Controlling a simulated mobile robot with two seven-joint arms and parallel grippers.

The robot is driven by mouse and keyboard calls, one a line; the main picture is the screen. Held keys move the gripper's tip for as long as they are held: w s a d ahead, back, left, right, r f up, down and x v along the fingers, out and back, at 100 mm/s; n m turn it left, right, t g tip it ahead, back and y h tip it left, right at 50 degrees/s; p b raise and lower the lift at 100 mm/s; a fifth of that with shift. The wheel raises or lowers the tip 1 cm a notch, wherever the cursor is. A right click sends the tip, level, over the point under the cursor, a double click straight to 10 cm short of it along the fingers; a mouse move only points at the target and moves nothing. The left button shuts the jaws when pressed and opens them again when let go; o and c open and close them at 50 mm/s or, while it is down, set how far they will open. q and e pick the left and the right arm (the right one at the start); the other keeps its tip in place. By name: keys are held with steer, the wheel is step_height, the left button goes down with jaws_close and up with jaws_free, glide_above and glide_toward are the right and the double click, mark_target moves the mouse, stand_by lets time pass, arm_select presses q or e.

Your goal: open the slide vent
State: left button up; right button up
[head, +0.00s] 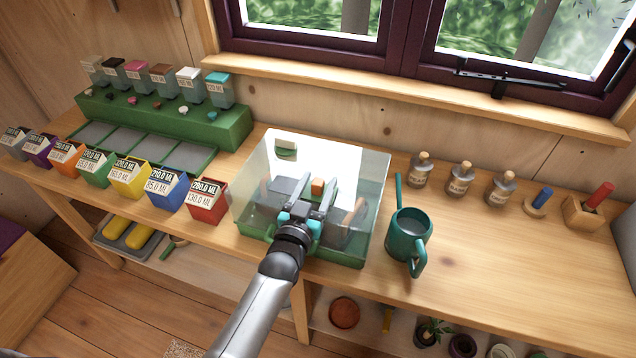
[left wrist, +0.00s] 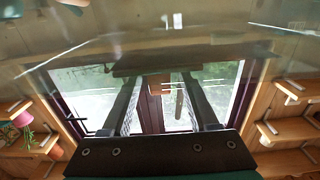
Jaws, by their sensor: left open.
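A clear box (head: 372,160) with a green base stands on the bench. A small orange block (head: 318,187) shows at the box, near the fingertips of my left gripper (head: 319,181); it looks like the vent's tab, but I cannot tell for sure. A small green and pale piece (head: 286,149) shows near the box's back left. My left gripper is open, reaching over the box from the front. In the left wrist view an orange-brown piece (left wrist: 158,88) appears between the two dark fingers, with no clear contact. Whether the vent is open cannot be made out. My right gripper is not in view.
A green watering can (head: 408,236) stands close to the box's right side. A red labelled container (head: 206,200) stands close on its left, ending a row of coloured ones. Several corked bottles (head: 460,178) stand at the back right. The front right bench is clear.

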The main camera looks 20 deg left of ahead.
arm_select(q)
steer(key=shift+w, duration=0.2)
jaws_close()
stand_by(0.5)
stand_by(0.9)
